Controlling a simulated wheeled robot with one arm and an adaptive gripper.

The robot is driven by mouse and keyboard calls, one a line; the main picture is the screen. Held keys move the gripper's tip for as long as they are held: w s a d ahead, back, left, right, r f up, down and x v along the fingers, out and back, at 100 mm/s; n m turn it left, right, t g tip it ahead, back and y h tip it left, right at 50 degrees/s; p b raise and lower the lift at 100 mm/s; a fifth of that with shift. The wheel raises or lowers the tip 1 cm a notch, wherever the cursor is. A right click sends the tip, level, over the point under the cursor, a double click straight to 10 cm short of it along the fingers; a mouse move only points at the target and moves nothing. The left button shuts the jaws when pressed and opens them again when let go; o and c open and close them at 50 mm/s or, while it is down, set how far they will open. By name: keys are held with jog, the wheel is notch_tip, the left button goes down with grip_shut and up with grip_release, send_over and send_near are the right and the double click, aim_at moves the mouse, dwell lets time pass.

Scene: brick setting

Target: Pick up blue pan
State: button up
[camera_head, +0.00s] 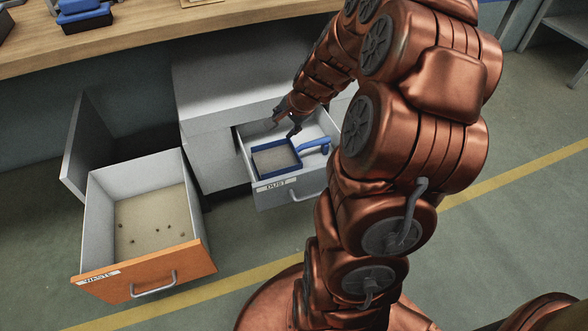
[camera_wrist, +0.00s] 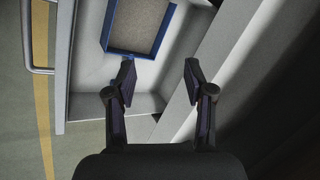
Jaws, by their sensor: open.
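The blue pan (camera_head: 276,174) lies in the open grey drawer labelled DUST (camera_head: 297,193). It has a square blue rim, a beige-grey floor and a blue handle (camera_head: 315,147) pointing right. My gripper (camera_head: 282,129) is at the back of this drawer, near the pan's far edge. In the wrist view my gripper (camera_wrist: 159,72) is open with nothing between its fingers. The pan (camera_wrist: 132,52) shows just beyond the fingertips, with its near rim close to the left finger. I cannot tell whether a finger touches the pan.
An open drawer with an orange front labelled WASTE (camera_head: 145,278) stands at the left, with several small dark bits on its floor. The grey cabinet (camera_head: 215,90) stands behind the DUST drawer. A wooden worktop (camera_head: 150,40) runs along the back with blue items on it.

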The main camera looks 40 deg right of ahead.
aim_at(319, 142)
jog(key=shift+w+d+f+m+t+h+b, duration=0.1)
jog(key=shift+w+d+f+m+h+b, duration=0.25)
jog(key=shift+d+f+m+b, duration=1.75)
jog(key=shift+w+d+f+n+t+h+b, duration=0.2)
jog(key=shift+d+f+h+b, duration=0.7)
jog(key=shift+d+f, duration=2.75)
jog(key=shift+w+d+f+m+h+b, duration=0.2)
jog(key=shift+d+f+m+b, duration=0.7)
jog(key=shift+d+f+b, duration=1.95)
jog(key=shift+w+a+f+p, duration=0.15)
jog(key=shift+a+f+p, duration=0.6)
jog(key=shift+f+p, duration=0.25)
jog(key=shift+c, duration=0.3)
grip_shut()
